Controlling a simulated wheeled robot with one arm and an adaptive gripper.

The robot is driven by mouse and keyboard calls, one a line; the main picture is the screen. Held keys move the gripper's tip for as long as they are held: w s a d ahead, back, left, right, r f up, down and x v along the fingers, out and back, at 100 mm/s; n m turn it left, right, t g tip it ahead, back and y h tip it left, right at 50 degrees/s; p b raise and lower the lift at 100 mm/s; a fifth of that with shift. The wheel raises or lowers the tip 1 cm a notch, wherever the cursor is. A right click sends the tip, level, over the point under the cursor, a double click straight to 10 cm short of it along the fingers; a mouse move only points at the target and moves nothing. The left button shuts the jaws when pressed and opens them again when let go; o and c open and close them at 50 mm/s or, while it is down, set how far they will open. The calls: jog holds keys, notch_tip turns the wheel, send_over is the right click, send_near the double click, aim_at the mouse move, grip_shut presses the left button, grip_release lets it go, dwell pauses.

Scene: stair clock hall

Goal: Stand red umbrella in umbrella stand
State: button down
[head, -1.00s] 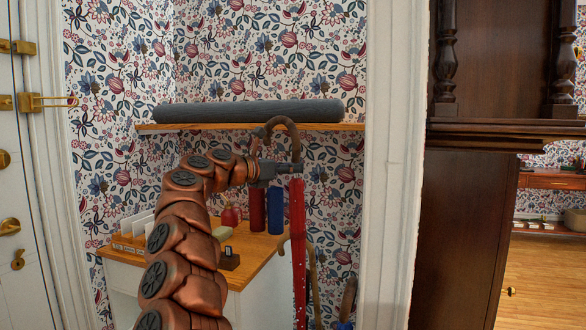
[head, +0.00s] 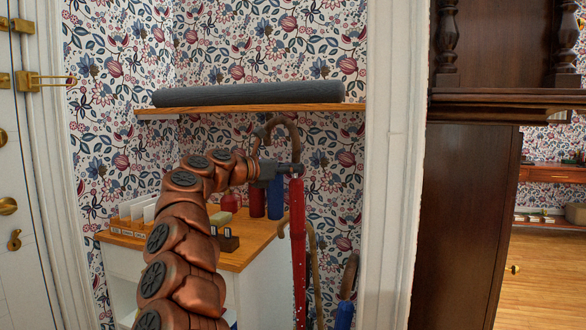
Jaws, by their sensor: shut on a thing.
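The red umbrella (head: 298,245) hangs upright from my gripper (head: 292,171), its curved brown handle (head: 283,122) rising above the jaws. My gripper is shut on it just below the handle. The umbrella's lower end is cut off by the bottom edge of the view. Behind it to the right are a brown crook-handled stick (head: 314,260) and a blue umbrella (head: 345,312) with a wooden handle. The umbrella stand itself does not show, so I cannot tell where the red umbrella's tip is relative to it.
A wooden shelf (head: 250,108) with a grey roll (head: 250,93) lies above my gripper. A wooden-topped cabinet (head: 250,250) holding a letter rack (head: 130,228), a red bottle (head: 257,203) and a blue one (head: 275,205) stands left. A white door frame (head: 392,200) bounds the right.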

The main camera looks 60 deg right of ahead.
aim_at(292, 255)
jog(key=shift+f+b, duration=11.65)
jog(key=shift+f, duration=1.1)
jog(key=shift+f+b, duration=0.45)
jog(key=shift+f, duration=0.85)
jog(key=c, duration=0.9)
grip_release()
jog(key=shift+c, duration=0.2)
jog(key=shift+f, duration=0.1)
jog(key=v, duration=1.2)
jog(key=shift+s, duration=0.1)
